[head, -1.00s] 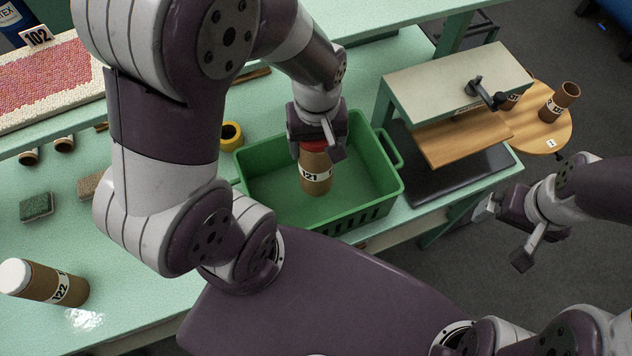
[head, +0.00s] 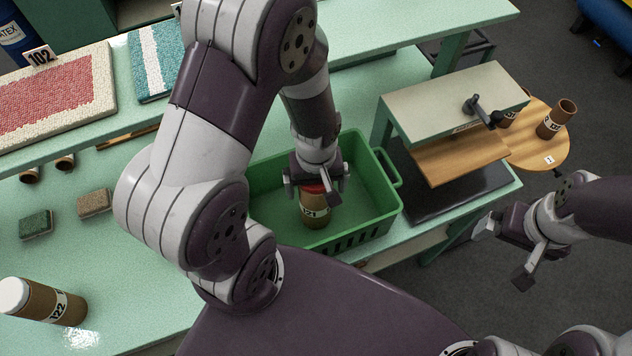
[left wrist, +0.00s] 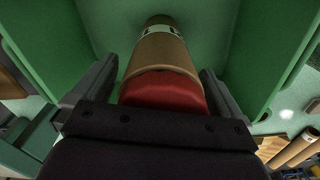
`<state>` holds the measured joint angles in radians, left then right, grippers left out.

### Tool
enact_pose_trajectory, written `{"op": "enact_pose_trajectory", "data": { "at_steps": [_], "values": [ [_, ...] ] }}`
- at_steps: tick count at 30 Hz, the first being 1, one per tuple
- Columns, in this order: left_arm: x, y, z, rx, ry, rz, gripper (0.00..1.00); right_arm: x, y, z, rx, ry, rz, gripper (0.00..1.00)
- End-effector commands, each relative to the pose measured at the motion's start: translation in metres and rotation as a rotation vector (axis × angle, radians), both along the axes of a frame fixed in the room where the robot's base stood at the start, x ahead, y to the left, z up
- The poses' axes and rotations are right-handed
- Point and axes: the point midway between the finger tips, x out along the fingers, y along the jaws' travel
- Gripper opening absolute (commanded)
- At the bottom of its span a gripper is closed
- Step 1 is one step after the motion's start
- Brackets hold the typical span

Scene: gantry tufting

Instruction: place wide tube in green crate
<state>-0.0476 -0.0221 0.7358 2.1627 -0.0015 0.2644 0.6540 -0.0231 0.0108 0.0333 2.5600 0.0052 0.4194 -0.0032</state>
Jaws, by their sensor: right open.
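A wide brown tube marked 121 (head: 313,212) with a red cap is inside the green crate (head: 377,218), roughly upright near its front left. I cannot tell whether its base rests on the crate floor. My left gripper (head: 314,187) is at the red cap, with its fingers spread on either side. In the left wrist view the tube (left wrist: 162,53) and red cap lie between the fingers (left wrist: 162,90), with gaps beside the cap. My right gripper (head: 505,252) is open and empty, right of the bench. My left arm hides the crate's back left corner.
A second tube marked 122 (head: 45,303) with a white cap lies at the front left. A green block (head: 36,224) and a tan block (head: 94,202) lie on the bench. A press-like stand (head: 455,95) is right of the crate. The bench's left middle has free room.

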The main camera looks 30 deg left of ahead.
Motion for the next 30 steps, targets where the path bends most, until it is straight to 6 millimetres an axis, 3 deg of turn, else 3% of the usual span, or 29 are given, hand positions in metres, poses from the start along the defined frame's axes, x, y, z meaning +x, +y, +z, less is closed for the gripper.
{"op": "enact_pose_trajectory", "data": {
  "at_steps": [7,15,21,23,27,30],
  "values": [
    [0.002,0.0,0.016,0.0,-0.006,0.0,1.0,0.0,0.0,0.001,0.0,0.0,0.0,1.0],
    [0.001,0.0,0.086,-0.001,-0.008,0.0,1.0,0.0,0.0,-0.003,0.0,0.0,0.0,1.0],
    [0.001,0.0,0.118,-0.001,-0.003,-0.006,1.0,0.0,0.0,-0.005,0.0,0.0,0.0,1.0],
    [0.001,0.001,0.118,0.0,-0.014,-0.078,1.0,0.0,0.0,-0.005,0.0,0.0,0.0,1.0],
    [0.003,0.004,0.102,0.012,-0.075,-0.442,1.0,0.0,0.0,-0.005,0.0,0.0,0.0,1.0],
    [0.004,0.005,0.094,0.029,-0.108,-0.6,1.0,0.0,0.0,-0.005,0.0,0.0,0.0,1.0]
  ]
}}
